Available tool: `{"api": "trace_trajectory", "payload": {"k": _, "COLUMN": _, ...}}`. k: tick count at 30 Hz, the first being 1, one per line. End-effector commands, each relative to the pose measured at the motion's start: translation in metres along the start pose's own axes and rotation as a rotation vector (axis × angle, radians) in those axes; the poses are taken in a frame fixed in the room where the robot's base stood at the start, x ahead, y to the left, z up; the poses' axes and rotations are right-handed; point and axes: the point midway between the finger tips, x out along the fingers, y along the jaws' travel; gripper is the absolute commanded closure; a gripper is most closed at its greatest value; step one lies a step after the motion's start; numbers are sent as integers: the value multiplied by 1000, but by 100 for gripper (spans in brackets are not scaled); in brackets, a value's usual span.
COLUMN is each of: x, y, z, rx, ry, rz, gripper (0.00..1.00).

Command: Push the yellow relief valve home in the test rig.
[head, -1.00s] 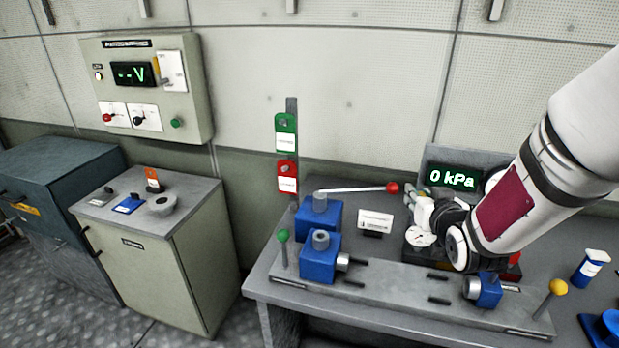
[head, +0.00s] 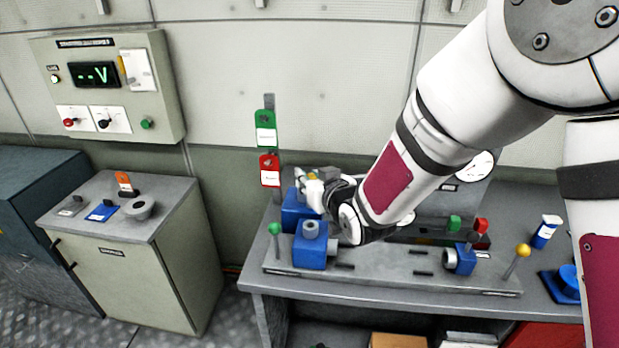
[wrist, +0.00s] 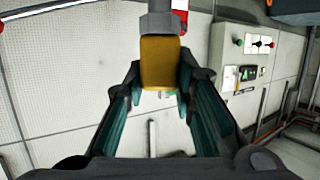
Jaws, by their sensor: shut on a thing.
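In the wrist view my gripper (wrist: 160,85) is shut on the yellow relief valve (wrist: 159,62), a yellow block between the fingers. A grey hexagonal end (wrist: 158,22) of it shows beyond the tips. In the head view my gripper (head: 308,188) is at the left blue blocks, above and behind the front blue block (head: 310,250) and overlapping the rear blue block (head: 290,212).
A green-knobbed post (head: 275,230) stands at the plate's left, a yellow-knobbed post (head: 523,250) at its right. A small blue block (head: 462,260) is near the right end. Green (head: 265,130) and red (head: 269,170) tags hang behind. My arm hides much of the rear rig.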

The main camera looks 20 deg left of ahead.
Motion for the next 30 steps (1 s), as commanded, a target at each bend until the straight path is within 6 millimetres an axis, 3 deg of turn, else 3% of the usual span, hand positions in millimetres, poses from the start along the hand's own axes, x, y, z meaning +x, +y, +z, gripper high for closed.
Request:
{"api": "trace_trajectory", "payload": {"k": 19, "x": 13, "y": 1, "z": 44, "rx": 2, "ry": 0, "rz": 0, "gripper": 100}}
{"api": "trace_trajectory", "payload": {"k": 30, "x": 14, "y": 1, "z": 49, "rx": 1, "ry": 1, "rz": 1, "gripper": 100}}
